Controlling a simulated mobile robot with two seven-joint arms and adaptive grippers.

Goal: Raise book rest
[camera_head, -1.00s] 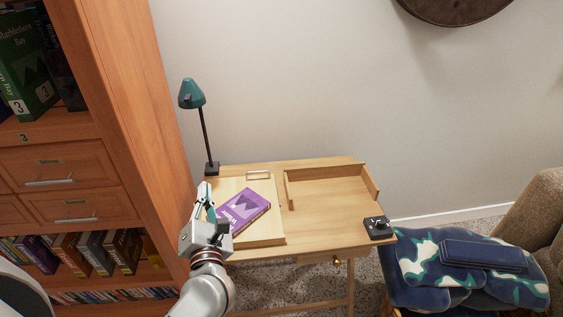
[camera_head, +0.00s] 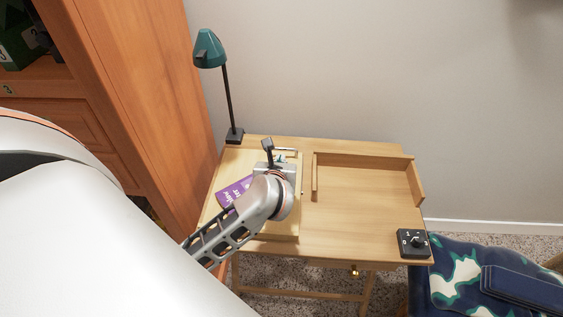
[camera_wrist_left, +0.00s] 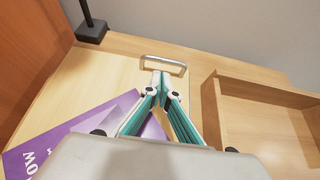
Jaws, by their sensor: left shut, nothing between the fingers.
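The book rest (camera_head: 236,164) is a pale wood panel lying flat on the left half of the desk; it also shows in the left wrist view (camera_wrist_left: 82,84). A metal handle (camera_head: 290,152) sits at its far edge, seen more fully in the left wrist view (camera_wrist_left: 172,65). A purple book (camera_head: 230,193) lies on the panel, partly hidden by my arm. My left gripper (camera_head: 278,157) is over the panel, shut and empty. In the left wrist view its teal-lined fingertips (camera_wrist_left: 160,82) meet just short of the handle. Contact with it cannot be told. My right gripper is out of view.
A teal lamp (camera_head: 209,50) stands at the desk's back left. A low-walled wooden tray area (camera_head: 365,190) fills the right half. A black knob box (camera_head: 414,243) sits at the front right corner. A bookcase (camera_head: 150,90) stands close on the left.

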